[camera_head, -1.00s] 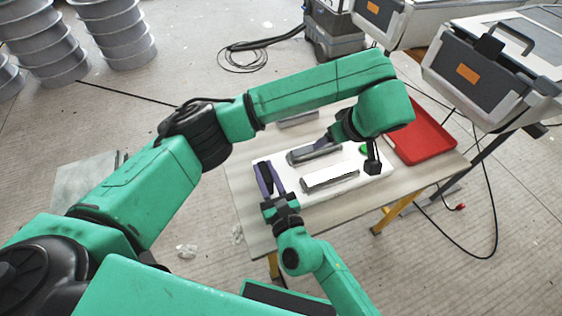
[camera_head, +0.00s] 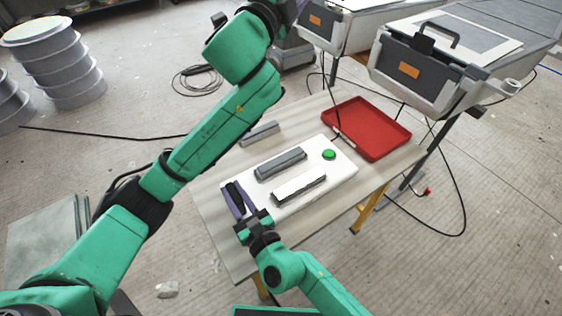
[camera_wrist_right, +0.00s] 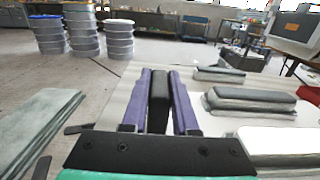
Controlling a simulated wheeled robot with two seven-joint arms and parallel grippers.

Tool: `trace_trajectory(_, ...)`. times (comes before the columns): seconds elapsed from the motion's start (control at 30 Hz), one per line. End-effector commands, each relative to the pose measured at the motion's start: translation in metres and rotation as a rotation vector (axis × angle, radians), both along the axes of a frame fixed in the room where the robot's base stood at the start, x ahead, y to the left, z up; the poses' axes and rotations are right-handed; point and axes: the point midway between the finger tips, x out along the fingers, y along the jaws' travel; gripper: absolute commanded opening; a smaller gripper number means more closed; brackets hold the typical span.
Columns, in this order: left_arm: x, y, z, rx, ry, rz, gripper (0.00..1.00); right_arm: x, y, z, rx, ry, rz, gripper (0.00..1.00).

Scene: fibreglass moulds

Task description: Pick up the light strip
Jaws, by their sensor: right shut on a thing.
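A bar with a bright white top, which looks like the light strip (camera_head: 299,187), lies on the white board (camera_head: 345,172). It also shows cut off at the right of the right wrist view (camera_wrist_right: 285,140). A grey bar (camera_head: 281,164) lies behind it on the board. My right gripper (camera_head: 233,198) is shut on an upright black block (camera_wrist_right: 160,95) at the board's left end, apart from both bars. My left gripper (camera_head: 301,8) is raised at the top edge, mostly out of frame; its jaws cannot be made out.
A second grey bar (camera_head: 259,134) lies on the table (camera_head: 222,232) behind the board. A green button (camera_head: 329,154) is at the board's right. An empty red tray (camera_head: 368,128) is at the table's back right. Grey cases (camera_head: 425,75) stand beyond it.

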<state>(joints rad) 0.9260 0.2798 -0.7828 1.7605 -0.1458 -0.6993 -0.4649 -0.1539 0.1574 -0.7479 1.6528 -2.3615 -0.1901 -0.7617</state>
Motion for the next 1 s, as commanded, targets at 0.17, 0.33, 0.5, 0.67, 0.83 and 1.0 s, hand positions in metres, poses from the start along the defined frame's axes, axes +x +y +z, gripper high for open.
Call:
trace_trajectory(0.17, 0.002, 0.042, -0.143, -0.279, 0.768, 0.116, 0.72, 0.0, 0.0, -0.001, -0.001, 0.001, 0.0, 0.0)
trace_trajectory(0.33, -0.07, 0.053, -0.24, -0.313, 1.367, 0.219, 0.72, 0.0, 0.0, -0.001, -0.001, 0.001, 0.0, 0.0)
trace_trajectory(0.5, -0.116, 0.061, -0.27, -0.255, 1.615, 0.274, 0.72, 0.0, 0.0, -0.001, -0.001, 0.001, 0.0, 0.0)
trace_trajectory(0.67, -0.116, 0.053, -0.297, -0.246, 1.642, 0.28, 0.72, 0.0, 0.0, -0.001, -0.001, 0.001, 0.0, 0.0)
trace_trajectory(0.83, -0.107, 0.043, -0.328, -0.248, 1.636, 0.279, 0.72, 0.0, 0.0, 0.0, -0.001, 0.001, 0.0, 0.0)
trace_trajectory(1.0, -0.101, 0.035, -0.352, -0.247, 1.636, 0.278, 0.72, 0.0, 0.0, -0.001, -0.001, 0.001, 0.0, 0.0)
